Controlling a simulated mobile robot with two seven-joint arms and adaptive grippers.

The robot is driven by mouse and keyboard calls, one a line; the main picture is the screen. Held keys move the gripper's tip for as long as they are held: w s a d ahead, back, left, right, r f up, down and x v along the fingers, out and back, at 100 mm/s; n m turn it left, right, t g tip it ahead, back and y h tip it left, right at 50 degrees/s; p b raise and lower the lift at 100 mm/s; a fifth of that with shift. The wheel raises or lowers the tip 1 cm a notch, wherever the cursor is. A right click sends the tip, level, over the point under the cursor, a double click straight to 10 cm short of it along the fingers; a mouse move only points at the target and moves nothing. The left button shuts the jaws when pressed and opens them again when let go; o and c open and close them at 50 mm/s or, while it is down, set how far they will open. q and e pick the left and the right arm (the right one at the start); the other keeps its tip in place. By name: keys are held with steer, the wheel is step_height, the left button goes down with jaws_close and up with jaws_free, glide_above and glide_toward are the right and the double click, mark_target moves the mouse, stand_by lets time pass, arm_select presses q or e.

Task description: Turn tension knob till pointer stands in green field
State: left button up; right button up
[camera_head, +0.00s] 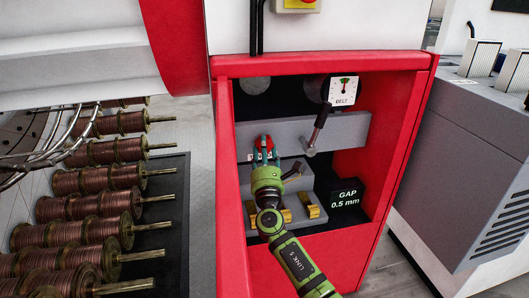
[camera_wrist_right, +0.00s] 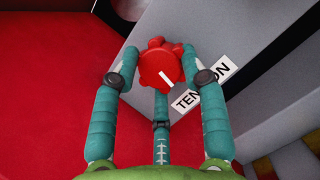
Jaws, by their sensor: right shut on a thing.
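The red tension knob (camera_wrist_right: 160,66), with lobed edges and a white line on its face, sits on a grey panel beside the partly covered TENSION label (camera_wrist_right: 203,88). My right gripper (camera_wrist_right: 164,75) has its three teal fingers around the knob and is shut on it. My left gripper is not in view.
A dark lever (camera_head: 319,127) stands right of the gripper, below the gauge. A black GAP 0.5 mm block (camera_head: 347,197) and brass pieces (camera_head: 309,206) lie lower. The red cabinet frame (camera_head: 402,150) bounds the opening. Copper spools (camera_head: 97,205) stand at left.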

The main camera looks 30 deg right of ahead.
steer(key=shift+d+r, duration=0.15)
steer(key=shift+d, duration=0.1)
steer(key=o, duration=1.1)
steer(key=shift+a, duration=0.1)
steer(key=v, duration=1.2)
